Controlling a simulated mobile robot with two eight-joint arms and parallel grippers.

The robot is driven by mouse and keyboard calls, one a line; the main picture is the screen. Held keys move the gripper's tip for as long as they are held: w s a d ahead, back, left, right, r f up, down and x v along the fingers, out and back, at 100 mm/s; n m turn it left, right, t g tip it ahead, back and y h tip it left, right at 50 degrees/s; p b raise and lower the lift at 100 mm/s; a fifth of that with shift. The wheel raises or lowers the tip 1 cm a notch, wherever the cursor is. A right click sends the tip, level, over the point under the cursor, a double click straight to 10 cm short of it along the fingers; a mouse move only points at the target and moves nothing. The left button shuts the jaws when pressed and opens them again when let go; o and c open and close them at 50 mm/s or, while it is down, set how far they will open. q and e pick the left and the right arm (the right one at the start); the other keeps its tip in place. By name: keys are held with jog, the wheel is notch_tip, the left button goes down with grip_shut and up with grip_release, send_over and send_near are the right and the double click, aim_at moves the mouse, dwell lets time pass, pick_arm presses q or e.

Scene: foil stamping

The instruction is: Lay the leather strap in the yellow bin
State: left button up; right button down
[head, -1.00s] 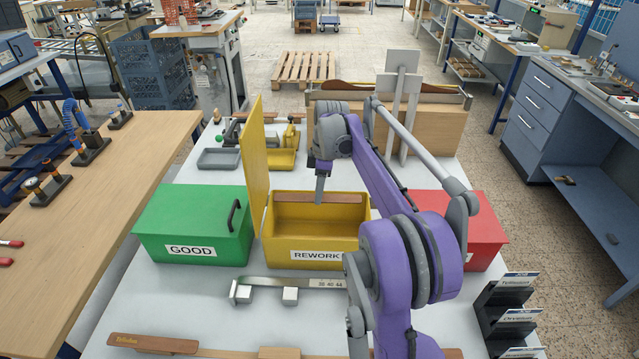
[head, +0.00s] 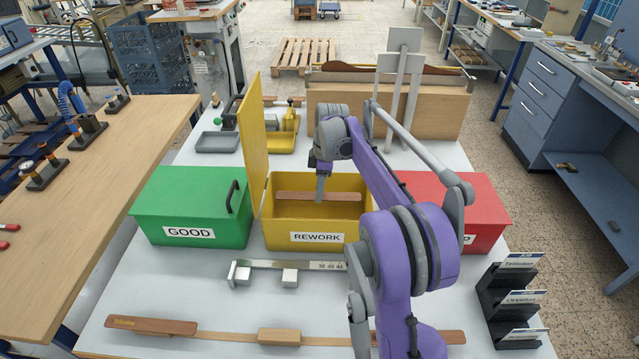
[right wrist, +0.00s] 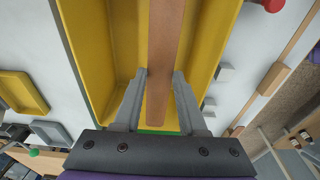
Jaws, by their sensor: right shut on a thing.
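The yellow bin (head: 318,237), labelled REWORK, stands open on the white table between a green and a red box. Its yellow lid (head: 254,140) stands upright on its left side. The brown leather strap (head: 345,196) lies level across the bin's opening, inside its outline and below the back rim. My right gripper (head: 320,192) points down into the bin and is shut on the strap near its middle. In the right wrist view the strap (right wrist: 166,40) runs between the fingers (right wrist: 160,76), with yellow walls on both sides. I cannot tell whether it touches the floor. My left gripper is out of view.
The green GOOD box (head: 190,205) is closed at left; the red box (head: 482,212) is at right, partly behind my arm. A metal gauge (head: 290,270) lies in front of the bin.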

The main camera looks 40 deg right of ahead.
pick_arm(q)
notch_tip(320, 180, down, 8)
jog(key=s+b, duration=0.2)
jog(key=b, duration=0.4)
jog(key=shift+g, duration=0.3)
pick_arm(e)
notch_tip(320, 180, down, 13)
jog(key=shift+c, duration=1.9)
grip_release()
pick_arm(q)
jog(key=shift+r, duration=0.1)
pick_arm(e)
jog(key=shift+r, duration=0.15)
notch_tip(320, 180, up, 16)
jog(key=p, duration=0.8)
jog(key=shift+p, duration=0.3)
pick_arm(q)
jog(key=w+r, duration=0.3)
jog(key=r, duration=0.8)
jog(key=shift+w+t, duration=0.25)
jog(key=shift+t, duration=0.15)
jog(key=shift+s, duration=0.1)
